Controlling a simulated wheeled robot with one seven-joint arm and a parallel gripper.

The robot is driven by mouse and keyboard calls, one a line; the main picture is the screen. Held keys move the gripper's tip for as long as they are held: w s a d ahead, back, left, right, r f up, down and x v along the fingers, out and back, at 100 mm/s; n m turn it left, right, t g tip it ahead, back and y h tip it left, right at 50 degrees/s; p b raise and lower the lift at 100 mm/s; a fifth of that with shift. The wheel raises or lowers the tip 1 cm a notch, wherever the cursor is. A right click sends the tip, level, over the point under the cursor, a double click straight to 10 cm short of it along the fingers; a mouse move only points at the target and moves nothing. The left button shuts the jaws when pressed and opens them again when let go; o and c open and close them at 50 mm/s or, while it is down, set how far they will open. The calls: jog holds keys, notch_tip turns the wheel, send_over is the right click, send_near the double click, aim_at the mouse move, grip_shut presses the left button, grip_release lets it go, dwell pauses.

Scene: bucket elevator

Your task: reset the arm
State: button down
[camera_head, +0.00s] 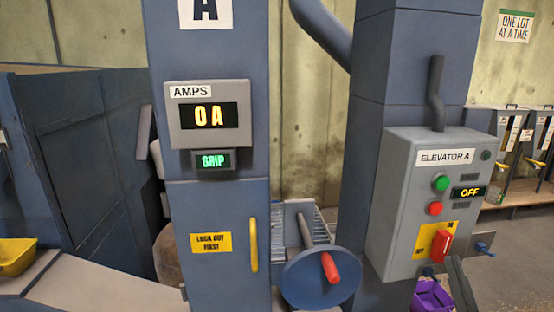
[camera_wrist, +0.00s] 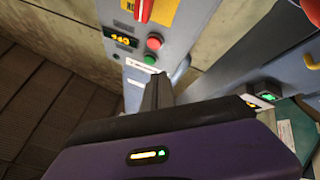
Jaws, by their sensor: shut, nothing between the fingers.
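My gripper (camera_wrist: 158,90) shows in the wrist view as dark fingers closed together, with nothing between them. They point toward the grey ELEVATOR A control box (camera_head: 428,200), which looks upside down in the wrist view (camera_wrist: 180,20). I cannot tell how far the fingertips are from it. On the box are a green button (camera_head: 441,183), a red button (camera_head: 435,208), a display (camera_head: 467,193) reading OFF and a red rotary switch (camera_head: 440,245) on a yellow plate. In the head view, purple and dark grey parts at the lower right are cut off by the frame.
A crank wheel (camera_head: 305,285) with a red handle (camera_head: 330,267) juts out between the columns. A yellow tray (camera_head: 15,256) sits far left; a bench (camera_head: 530,190) stands right.

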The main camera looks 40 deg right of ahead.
jog(key=a+f+m+g+y, duration=0.1)
jog(key=a+f+y, duration=0.3)
jog(key=a+f, duration=0.3)
jog(key=a+f+g+y, duration=0.1)
jog(key=a+f+y, duration=0.3)
jog(key=a, duration=0.6)
jog(key=s+a+f+n+g+y, duration=0.1)
jog(key=s+a+f+y, duration=0.2)
jog(key=a, duration=0.3)
jog(key=s+a+f+n+g+y, duration=0.1)
jog(key=s+a+f+g+y, duration=0.1)
jog(key=s+a, duration=0.4)
jog(key=a+f+y, duration=0.1)
jog(key=y, duration=0.1)
jog(key=shift+y, duration=0.3)
jog(key=c, duration=2.2)
grip_release()
